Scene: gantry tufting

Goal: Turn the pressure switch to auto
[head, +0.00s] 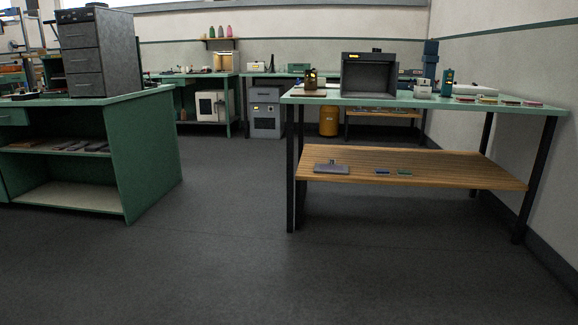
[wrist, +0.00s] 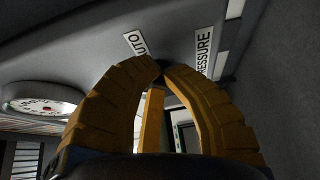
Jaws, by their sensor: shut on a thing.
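In the wrist view my gripper (wrist: 161,70) has its two ridged yellow fingers bowed together at the tips, against a grey panel. The tips are shut on the pressure switch (wrist: 160,77), of which only a small dark part shows between them. The rest of the switch is hidden, and I cannot read which way it points. A white label ending in "UTO" (wrist: 134,42) is just above the left fingertip. A label reading "PRESSURE" (wrist: 204,50) is to the right of the tips. The head view shows neither my gripper nor a switch I can make out.
A round white gauge (wrist: 42,102) is left of my fingers in the wrist view. In the head view a green-topped table (head: 420,101) with a wooden lower shelf (head: 440,168) stands right, and a green workbench (head: 145,150) left. The dark floor (head: 230,240) between is clear.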

